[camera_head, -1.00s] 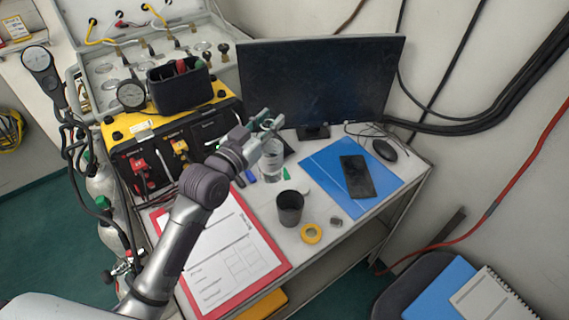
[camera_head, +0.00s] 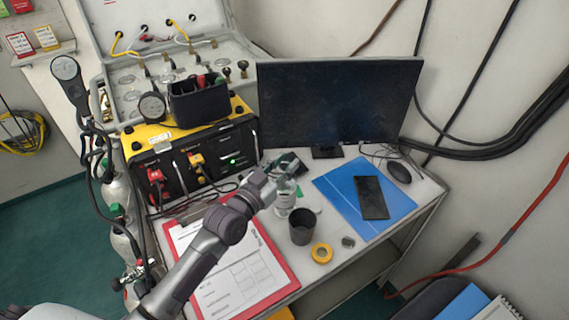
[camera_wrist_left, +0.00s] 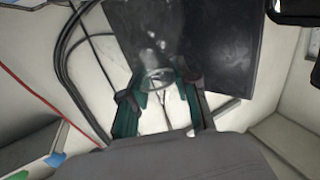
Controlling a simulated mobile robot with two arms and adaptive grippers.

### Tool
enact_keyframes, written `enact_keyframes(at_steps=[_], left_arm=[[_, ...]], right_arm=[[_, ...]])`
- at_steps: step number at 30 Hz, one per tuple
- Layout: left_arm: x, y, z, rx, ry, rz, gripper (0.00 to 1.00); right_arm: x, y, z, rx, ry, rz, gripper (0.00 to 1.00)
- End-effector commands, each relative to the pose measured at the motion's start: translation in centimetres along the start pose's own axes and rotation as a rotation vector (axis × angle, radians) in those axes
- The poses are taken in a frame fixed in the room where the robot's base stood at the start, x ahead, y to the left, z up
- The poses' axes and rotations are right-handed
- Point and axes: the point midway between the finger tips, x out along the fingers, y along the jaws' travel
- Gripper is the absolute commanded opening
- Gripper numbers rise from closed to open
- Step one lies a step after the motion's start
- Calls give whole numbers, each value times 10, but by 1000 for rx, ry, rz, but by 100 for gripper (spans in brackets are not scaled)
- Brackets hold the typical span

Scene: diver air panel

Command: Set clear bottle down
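The clear bottle (camera_head: 285,201) is upright just behind the dark mug, near the middle of the table (camera_head: 340,255). My left gripper (camera_head: 284,172) is at its upper part, coming in from the left. In the left wrist view the two fingers (camera_wrist_left: 160,98) flank the bottle (camera_wrist_left: 155,55) and appear closed on it. Whether the bottle's base touches the tabletop I cannot tell. My right gripper is not in view.
The dark mug (camera_head: 302,227) stands close in front of the bottle. A yellow tape roll (camera_head: 321,253), red clipboard (camera_head: 240,275), blue folder (camera_head: 335,190) with a black phone (camera_head: 371,198), and monitor (camera_head: 335,105) surround it. The yellow-black air panel (camera_head: 190,150) is at left.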

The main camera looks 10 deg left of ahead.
Motion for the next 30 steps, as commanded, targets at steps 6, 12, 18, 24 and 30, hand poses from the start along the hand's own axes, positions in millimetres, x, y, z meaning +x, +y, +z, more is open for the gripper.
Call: enact_keyframes(at_steps=[6,12,18,24,30], left_arm=[[0,0,1,1,-2,0,55],[0,0,0,1,-2,0,55],[-14,0,0,1,-4,0,55],[-56,0,2,3,-5,1,55],[-96,0,0,3,-5,2,55]], right_arm=[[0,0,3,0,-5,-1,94],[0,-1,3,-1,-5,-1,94],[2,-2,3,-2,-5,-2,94],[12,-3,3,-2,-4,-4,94],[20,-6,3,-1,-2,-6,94]])
